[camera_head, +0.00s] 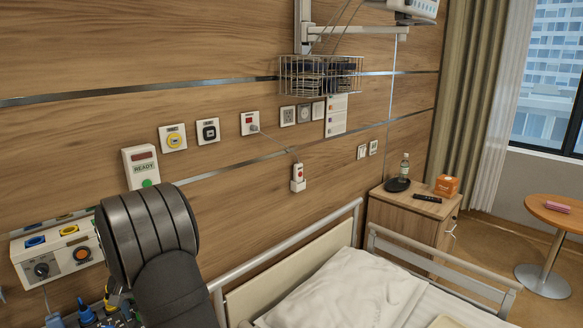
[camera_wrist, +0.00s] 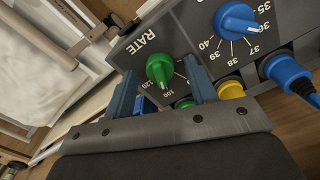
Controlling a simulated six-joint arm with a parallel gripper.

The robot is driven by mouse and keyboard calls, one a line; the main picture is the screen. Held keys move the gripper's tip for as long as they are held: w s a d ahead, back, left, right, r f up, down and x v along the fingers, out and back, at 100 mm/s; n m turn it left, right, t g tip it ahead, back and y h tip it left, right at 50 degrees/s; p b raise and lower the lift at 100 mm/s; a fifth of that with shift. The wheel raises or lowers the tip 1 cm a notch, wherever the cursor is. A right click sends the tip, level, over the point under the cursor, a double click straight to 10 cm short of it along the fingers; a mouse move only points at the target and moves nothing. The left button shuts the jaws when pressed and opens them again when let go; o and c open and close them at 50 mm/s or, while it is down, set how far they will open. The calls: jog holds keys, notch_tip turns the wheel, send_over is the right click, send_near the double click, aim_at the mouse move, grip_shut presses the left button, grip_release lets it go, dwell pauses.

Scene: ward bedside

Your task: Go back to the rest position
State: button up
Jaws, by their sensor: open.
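In the wrist view, my gripper (camera_wrist: 162,78) is open, its two blue-grey fingers apart. A green knob (camera_wrist: 160,69) with a pointer shows between the fingertips, on a dark panel (camera_wrist: 190,35) marked RATE. I cannot tell whether the fingers touch the knob. In the head view, my dark arm fills the lower left and my gripper cannot be made out there. Nothing in view marks the rest position.
A blue dial (camera_wrist: 237,20) and a blue plug with cable (camera_wrist: 288,74) are close right of the fingers. A yellow connector (camera_wrist: 231,89) is nearer. In the head view, a wall unit (camera_head: 58,252) is beside my arm; the bed (camera_head: 345,290) and bedside cabinet (camera_head: 405,212) stand to the right.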

notch_tip(320, 180, up, 17)
notch_tip(320, 180, down, 17)
jog(key=shift+f, duration=0.15)
jog(key=shift+n, duration=1.5)
jog(key=n, duration=0.5)
jog(key=shift+n, duration=0.3)
jog(key=n, duration=0.4)
jog(key=shift+n, duration=2.2)
